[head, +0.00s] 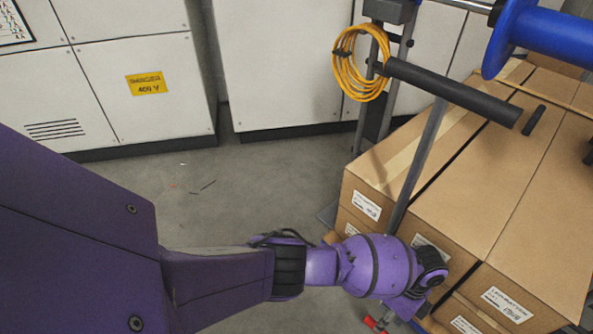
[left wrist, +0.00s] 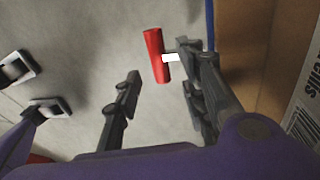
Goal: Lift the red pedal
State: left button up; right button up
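The red pedal (left wrist: 156,55) is a short red bar with a white stem on its right side. It shows in the left wrist view above the grey floor. My left gripper (left wrist: 159,82) is open, with one dark finger left of the pedal and one right of it. The pedal's lower end appears between the fingertips; I cannot tell whether they touch it. In the head view my purple left arm reaches to the right, and a small red part (head: 375,322) shows below its wrist. The left fingers are not clear there. My right gripper is not in view.
Large cardboard boxes (head: 490,190) are stacked on the right, close to my left wrist. A grey upright post (head: 418,165), a coiled orange cable (head: 358,85) and a blue spool (head: 545,35) stand by them. Light cabinets (head: 285,60) line the back. The floor (head: 235,190) between is mostly clear.

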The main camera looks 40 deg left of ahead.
pick_arm(q)
jog(key=v, duration=0.3)
jog(key=shift+w+r, duration=0.1)
jog(key=shift+r, duration=0.3)
